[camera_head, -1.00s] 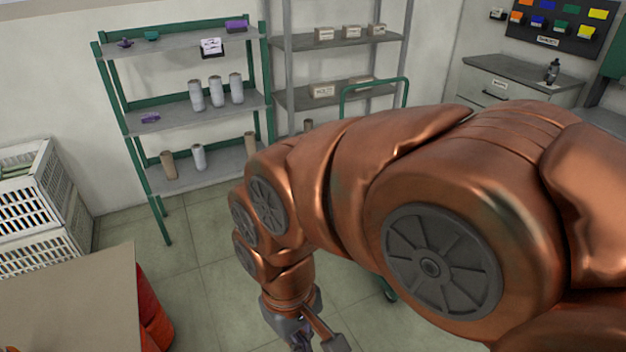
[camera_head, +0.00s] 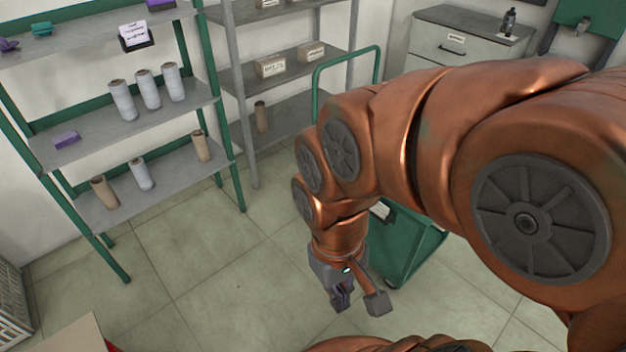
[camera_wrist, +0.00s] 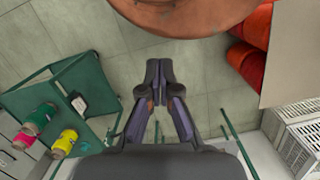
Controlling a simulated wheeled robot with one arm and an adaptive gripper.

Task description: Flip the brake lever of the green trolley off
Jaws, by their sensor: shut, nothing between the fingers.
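The green trolley (camera_head: 412,250) stands on the floor behind my arm in the head view, its handle (camera_head: 346,50) rising above the arm. In the wrist view the trolley (camera_wrist: 93,82) is at the left, with green and yellow bobbins and a dark labelled item (camera_wrist: 78,103) by it. I cannot make out its brake lever in either view. My gripper (camera_head: 342,300) hangs pointing down to the left of the trolley, over bare floor and apart from it. In the wrist view my gripper (camera_wrist: 158,70) is shut and empty.
A green-framed shelf (camera_head: 130,125) with cones and tubes stands at the left, and a grey shelf (camera_head: 290,85) behind. A drawer cabinet (camera_head: 455,45) is at the back right. Floor between is clear.

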